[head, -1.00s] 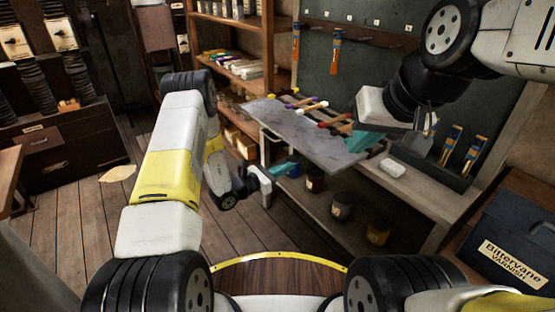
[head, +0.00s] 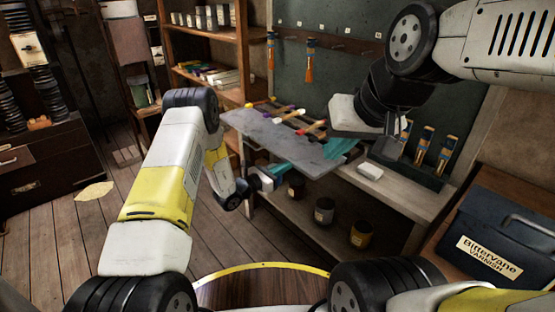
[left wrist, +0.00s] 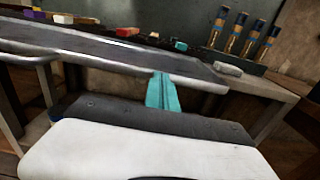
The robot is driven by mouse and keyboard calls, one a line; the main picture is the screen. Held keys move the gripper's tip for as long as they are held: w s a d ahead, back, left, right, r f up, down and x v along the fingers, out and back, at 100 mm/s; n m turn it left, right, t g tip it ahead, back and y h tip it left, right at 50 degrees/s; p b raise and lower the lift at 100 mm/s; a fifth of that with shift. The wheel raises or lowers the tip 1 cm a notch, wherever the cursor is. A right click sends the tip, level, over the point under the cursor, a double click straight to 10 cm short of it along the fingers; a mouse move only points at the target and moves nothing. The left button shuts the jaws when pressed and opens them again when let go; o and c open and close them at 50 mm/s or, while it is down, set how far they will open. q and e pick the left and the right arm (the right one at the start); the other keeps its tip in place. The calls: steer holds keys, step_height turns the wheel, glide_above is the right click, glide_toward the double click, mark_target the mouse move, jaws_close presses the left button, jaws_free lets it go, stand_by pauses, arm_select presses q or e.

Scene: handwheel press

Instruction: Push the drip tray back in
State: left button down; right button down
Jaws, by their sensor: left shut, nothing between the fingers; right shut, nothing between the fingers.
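A grey flat slab-like tray (head: 270,135) lies on the bench and juts out past its front edge; I take it for the drip tray. In the left wrist view the tray (left wrist: 110,58) spans the picture with a thin raised rim. My left gripper (head: 284,172) is shut and empty, low in front of the tray's near edge. Its teal fingers (left wrist: 160,92) point at that edge in the left wrist view; whether they touch it I cannot tell. My right gripper (head: 342,148) is shut, above the tray's right end, its contact with the tray unclear.
Tins (head: 324,210) stand on the shelf below. A dark blue case (head: 510,235) is at the right.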

mark_target(303, 158)
arm_select(q)
steer(key=x, duration=1)
steer(key=shift+a, duration=0.1)
